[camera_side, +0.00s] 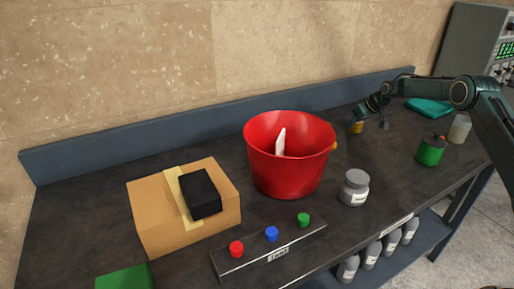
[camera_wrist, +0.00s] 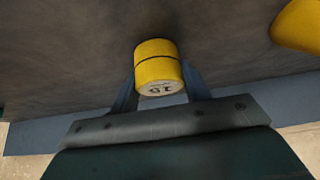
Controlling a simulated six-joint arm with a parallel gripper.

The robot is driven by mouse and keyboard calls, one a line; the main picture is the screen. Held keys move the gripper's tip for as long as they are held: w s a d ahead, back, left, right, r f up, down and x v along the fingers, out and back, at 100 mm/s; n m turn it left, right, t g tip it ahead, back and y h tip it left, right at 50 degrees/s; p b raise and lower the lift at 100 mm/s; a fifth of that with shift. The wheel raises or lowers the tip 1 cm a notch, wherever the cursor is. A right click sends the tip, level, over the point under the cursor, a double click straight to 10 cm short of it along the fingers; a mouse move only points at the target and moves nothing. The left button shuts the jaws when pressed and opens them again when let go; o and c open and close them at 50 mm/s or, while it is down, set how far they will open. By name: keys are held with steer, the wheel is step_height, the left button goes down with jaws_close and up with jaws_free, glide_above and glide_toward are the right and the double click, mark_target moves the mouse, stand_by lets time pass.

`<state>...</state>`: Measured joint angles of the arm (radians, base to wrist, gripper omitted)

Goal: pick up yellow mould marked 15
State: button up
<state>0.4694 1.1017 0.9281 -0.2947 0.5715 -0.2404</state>
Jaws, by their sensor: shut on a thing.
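The yellow mould (camera_wrist: 157,62) is a short cylinder with a dark line around it. Its near end face reads 15, upside down in the wrist view. My gripper (camera_wrist: 160,82) is shut on it, with one finger on each side. In the side view the mould (camera_side: 356,128) shows small and partly hidden below my gripper (camera_side: 369,117), at the back right of the bench. I cannot tell whether it touches the bench top.
A red bucket (camera_side: 290,175) with a white thing inside stands left of my gripper. A yellow thing (camera_side: 334,147) shows at its right edge. A grey jar (camera_side: 354,188), green can (camera_side: 431,151) and teal cloth (camera_side: 430,106) are nearby. A cardboard box (camera_side: 155,218) stands left.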

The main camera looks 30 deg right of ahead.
steer(key=shift+r, duration=0.15)
step_height(320, 180, up, 10)
steer(key=shift+f, duration=0.15)
stand_by(0.5)
stand_by(0.5)
